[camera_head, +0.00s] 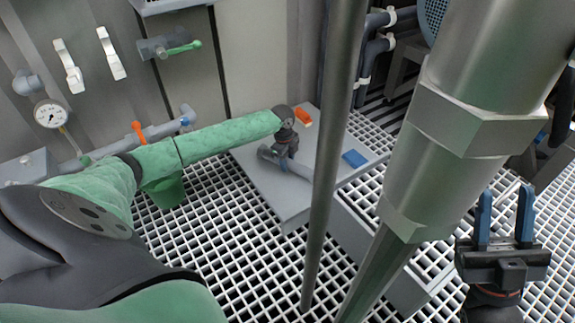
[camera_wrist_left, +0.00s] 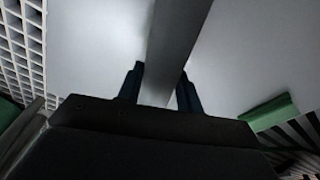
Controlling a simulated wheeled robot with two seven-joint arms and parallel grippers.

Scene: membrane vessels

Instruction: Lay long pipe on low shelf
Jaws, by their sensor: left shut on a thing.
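The long grey pipe (camera_head: 300,165) is at the low shelf (camera_head: 262,190), a flat light-grey surface above the grating. My left gripper (camera_head: 286,161) reaches over the shelf and is shut around the pipe near its left end. In the left wrist view the pipe (camera_wrist_left: 174,50) runs between the two dark fingers (camera_wrist_left: 160,90), with the pale shelf surface behind it. I cannot tell whether the pipe touches the shelf. Its right part is hidden behind a thin upright pole. My right gripper (camera_head: 505,218) is open and empty at the lower right, fingers pointing up.
A thin pole (camera_head: 330,150) and a thick pipe with hex fittings (camera_head: 450,130) stand in front of the shelf.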

